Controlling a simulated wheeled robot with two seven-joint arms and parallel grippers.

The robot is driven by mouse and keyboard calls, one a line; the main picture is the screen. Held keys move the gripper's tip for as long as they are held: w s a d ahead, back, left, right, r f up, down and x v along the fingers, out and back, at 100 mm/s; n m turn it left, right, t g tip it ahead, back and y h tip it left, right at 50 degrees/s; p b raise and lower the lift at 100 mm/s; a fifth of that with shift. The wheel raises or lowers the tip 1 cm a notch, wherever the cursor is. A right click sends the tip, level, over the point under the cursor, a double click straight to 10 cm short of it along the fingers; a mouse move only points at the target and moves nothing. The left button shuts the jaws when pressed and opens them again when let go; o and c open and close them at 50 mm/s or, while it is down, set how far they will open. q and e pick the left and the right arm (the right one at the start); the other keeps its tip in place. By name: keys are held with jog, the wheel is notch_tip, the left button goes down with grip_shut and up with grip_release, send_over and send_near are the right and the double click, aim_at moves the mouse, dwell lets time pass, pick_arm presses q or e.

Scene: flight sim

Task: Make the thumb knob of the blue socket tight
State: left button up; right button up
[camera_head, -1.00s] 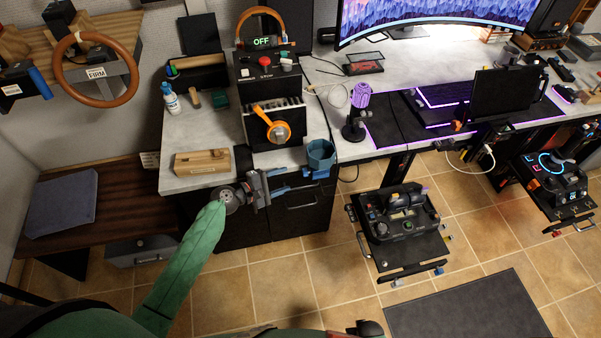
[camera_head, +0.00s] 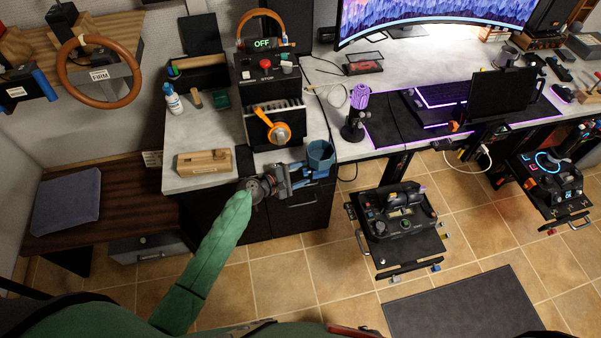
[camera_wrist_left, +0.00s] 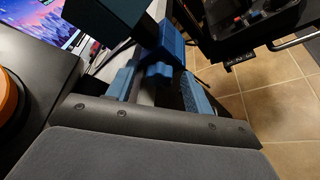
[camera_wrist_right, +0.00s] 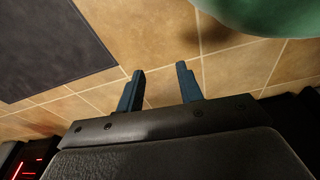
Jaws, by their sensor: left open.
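The blue socket (camera_head: 320,154) is fixed at the front edge of the grey desk, right of the black throttle box. It also shows in the left wrist view (camera_wrist_left: 172,40), with its blue thumb knob (camera_wrist_left: 159,72) facing my left gripper (camera_wrist_left: 161,78). The gripper's blue fingers are open, one on each side of the knob; contact cannot be told. In the head view the left gripper (camera_head: 318,175) is just below the socket and hides the knob. My right gripper (camera_wrist_right: 160,78) is open and empty above the tiled floor.
The black box with an orange-handled lever (camera_head: 274,125) stands left of the socket. A purple microphone (camera_head: 357,108) is to the right. A control panel on a stand (camera_head: 403,222) is below right.

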pick_arm(q)
jog(key=c, duration=1)
jog(key=shift+f, duration=0.1)
